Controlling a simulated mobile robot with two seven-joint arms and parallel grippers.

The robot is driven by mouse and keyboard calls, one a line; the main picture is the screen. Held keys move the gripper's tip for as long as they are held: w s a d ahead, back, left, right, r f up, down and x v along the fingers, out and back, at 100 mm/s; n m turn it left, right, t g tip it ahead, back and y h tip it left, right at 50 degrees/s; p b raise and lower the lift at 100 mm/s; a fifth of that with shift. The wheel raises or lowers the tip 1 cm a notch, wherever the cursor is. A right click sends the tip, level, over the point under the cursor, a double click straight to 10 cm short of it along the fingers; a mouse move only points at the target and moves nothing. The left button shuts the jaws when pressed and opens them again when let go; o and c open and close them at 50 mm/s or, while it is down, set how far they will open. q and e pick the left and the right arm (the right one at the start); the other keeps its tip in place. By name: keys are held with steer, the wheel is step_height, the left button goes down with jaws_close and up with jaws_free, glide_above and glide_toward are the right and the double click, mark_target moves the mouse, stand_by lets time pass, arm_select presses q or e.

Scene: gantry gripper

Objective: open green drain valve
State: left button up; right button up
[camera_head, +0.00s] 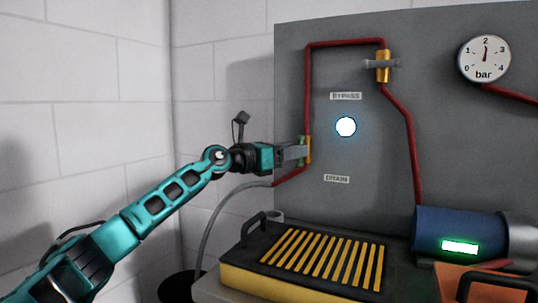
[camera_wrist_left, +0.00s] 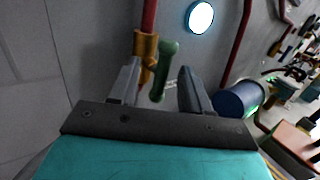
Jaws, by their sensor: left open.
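The drain valve has a brass body (camera_head: 309,149) on a red pipe, left of the DRAIN label (camera_head: 337,179). Its green handle (camera_wrist_left: 163,70) shows clearly in the left wrist view, beside the brass body (camera_wrist_left: 146,46) and running roughly along the pipe. My left gripper (camera_head: 299,152) is at the valve, with its jaws open. In the left wrist view the handle lies between the two spread fingers (camera_wrist_left: 158,68), with a gap on the right side. In the head view the gripper hides most of the handle. My right gripper is not in view.
A second brass valve (camera_head: 383,67) with a grey crosswise handle sits higher up, right of the BYPASS label (camera_head: 346,96). A round white lamp (camera_head: 346,127) glows on the panel. A yellow-slatted grate (camera_head: 325,259) and a blue cylinder (camera_head: 450,229) stand below. A grey hose (camera_head: 212,222) hangs left.

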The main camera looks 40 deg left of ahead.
arm_select(q)
steer(key=b+v, duration=0.5)
steer(key=v, duration=0.6)
steer(key=shift+s+b, duration=0.35)
steer(key=shift+b, duration=0.05)
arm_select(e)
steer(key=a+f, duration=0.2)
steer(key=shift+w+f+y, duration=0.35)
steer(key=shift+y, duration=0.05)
arm_select(q)
steer(key=shift+a, duration=0.1)
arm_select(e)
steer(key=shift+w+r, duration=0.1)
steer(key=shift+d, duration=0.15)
